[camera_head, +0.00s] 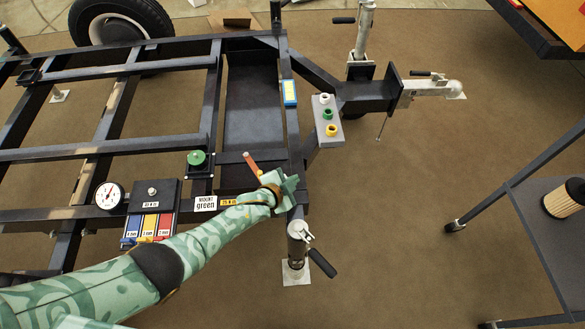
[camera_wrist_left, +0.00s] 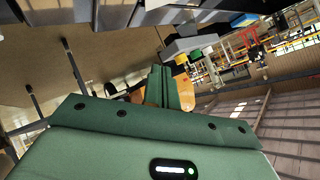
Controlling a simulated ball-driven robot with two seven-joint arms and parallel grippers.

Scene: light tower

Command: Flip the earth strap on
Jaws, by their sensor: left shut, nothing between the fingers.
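A copper-orange strap (camera_head: 252,163) stands tilted up and to the left on the dark trailer frame, just beyond my left gripper; I take it to be the earth strap. Its lower end is hidden by the gripper. My left gripper (camera_head: 289,186) is shut and empty, over the frame's right-hand beam. In the left wrist view, its green fingers (camera_wrist_left: 172,88) are together, with an orange surface (camera_wrist_left: 184,92) behind them. I cannot tell whether they touch the strap. My right gripper is not in view.
A green knob (camera_head: 197,158), a gauge (camera_head: 110,196) and a box with blue, yellow and red switches (camera_head: 150,226) sit left. A grey block with coloured sockets (camera_head: 327,120) is beyond. A jack with a black handle (camera_head: 298,240) stands close in front.

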